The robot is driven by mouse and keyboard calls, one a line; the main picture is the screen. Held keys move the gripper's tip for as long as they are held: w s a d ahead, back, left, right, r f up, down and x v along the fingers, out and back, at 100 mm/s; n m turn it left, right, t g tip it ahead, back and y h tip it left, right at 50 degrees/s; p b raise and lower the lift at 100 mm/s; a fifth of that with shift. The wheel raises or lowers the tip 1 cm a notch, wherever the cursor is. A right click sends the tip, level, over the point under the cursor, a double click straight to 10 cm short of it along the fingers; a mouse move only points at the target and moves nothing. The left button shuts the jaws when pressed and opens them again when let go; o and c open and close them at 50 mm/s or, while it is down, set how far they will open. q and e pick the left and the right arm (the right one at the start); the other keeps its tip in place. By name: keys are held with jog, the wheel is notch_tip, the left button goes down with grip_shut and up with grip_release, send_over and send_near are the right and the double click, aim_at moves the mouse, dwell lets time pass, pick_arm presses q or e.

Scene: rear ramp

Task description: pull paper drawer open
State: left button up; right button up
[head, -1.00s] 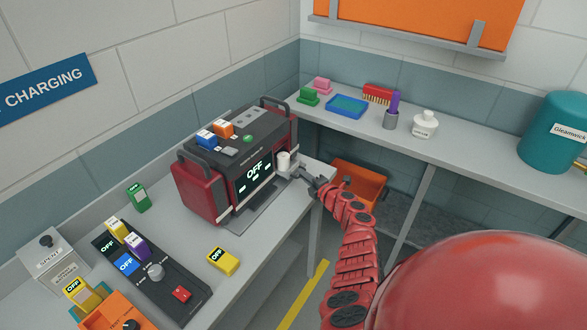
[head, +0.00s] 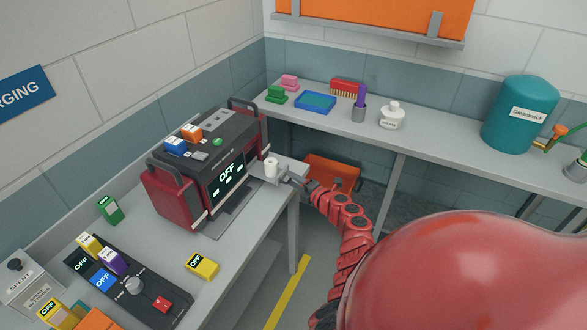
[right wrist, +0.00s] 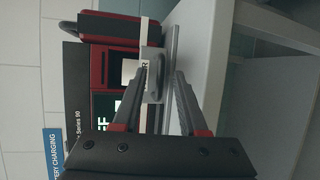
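The paper drawer (head: 291,165) juts out of the right front of the dark red and black machine (head: 181,195), with a white paper roll (head: 271,168) standing in it. My right gripper (head: 286,180) is at the drawer's outer end. In the right wrist view, the gripper (right wrist: 162,72) has its fingers spread, with the drawer's grey handle (right wrist: 155,72) between them, nearer the left finger. A gap shows toward the right finger. Whether a finger touches the handle I cannot tell. My left gripper is not in view.
The grey bench also holds a control panel (head: 135,287), a yellow block (head: 202,265) and a green block (head: 110,209). An orange bin (head: 333,172) stands under the back shelf (head: 430,134). Open floor lies right of the bench.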

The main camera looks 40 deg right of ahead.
jog(key=s+r+b, duration=0.1)
jog(key=s, duration=0.7)
jog(key=s+r+b, duration=0.2)
jog(key=s, duration=0.7)
jog(key=shift+a+r, duration=0.25)
